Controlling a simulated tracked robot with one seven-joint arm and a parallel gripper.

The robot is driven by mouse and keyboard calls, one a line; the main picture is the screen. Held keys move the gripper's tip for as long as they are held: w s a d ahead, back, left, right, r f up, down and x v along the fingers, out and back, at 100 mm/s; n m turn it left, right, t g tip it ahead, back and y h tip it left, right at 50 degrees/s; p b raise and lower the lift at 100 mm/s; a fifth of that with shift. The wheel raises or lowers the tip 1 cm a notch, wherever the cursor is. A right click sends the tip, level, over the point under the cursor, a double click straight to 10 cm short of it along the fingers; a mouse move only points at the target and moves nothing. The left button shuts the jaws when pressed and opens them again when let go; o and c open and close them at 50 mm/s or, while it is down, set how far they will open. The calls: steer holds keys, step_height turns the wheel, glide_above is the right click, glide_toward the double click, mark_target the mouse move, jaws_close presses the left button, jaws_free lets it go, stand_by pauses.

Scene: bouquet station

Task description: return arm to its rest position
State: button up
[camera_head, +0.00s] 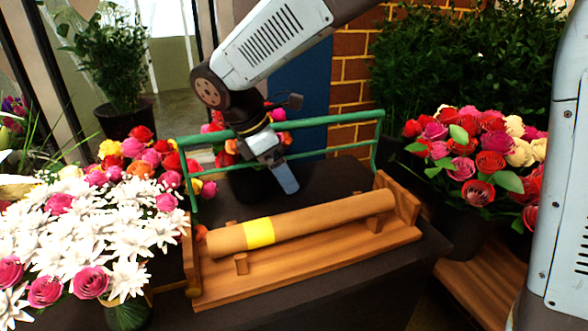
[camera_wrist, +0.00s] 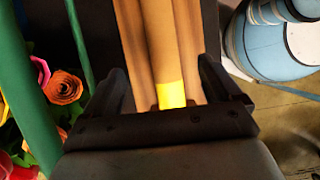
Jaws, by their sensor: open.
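My gripper (camera_head: 284,180) hangs at the end of my arm, pointing down above the back of the dark table. It is open and empty. In the wrist view its two dark fingers stand apart (camera_wrist: 161,78), with a brown paper roll (camera_wrist: 160,35) seen between them. In the head view the roll (camera_head: 330,215) lies across a wooden stand (camera_head: 325,262), with a yellow band (camera_head: 259,232) left of its middle. The gripper is apart from the roll, above and behind it. The yellow band also shows in the wrist view (camera_wrist: 171,94).
A green rail frame (camera_head: 335,118) rises behind the roll, close to my gripper. White and pink flowers (camera_head: 85,235) crowd the left. Red and cream roses (camera_head: 480,150) stand at right. A brick wall (camera_head: 348,75) and leafy shrubs (camera_head: 430,50) are behind. The front table edge is bare.

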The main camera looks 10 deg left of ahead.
steer(key=d+r+m+y, duration=0.1)
steer(key=d+r+m, duration=0.1)
steer(key=d+m, duration=0.35)
steer(key=w+d+r+m+y, duration=0.1)
steer(key=d+r+m, duration=0.1)
steer(key=d, duration=0.7)
steer(key=d+r+m+y, duration=0.1)
steer(key=d+r+m, duration=0.1)
steer(key=d+m, duration=0.35)
steer(key=s+d+m+t, duration=0.1)
steer(key=s+d+m, duration=0.3)
steer(key=d, duration=0.4)
steer(key=s+d+m+t+y, duration=0.1)
steer(key=s+d+m+t, duration=0.1)
steer(key=s+d+m, duration=0.3)
steer(key=d+m, duration=0.2)
steer(key=d, duration=0.2)
steer(key=shift+s+r, duration=0.3)
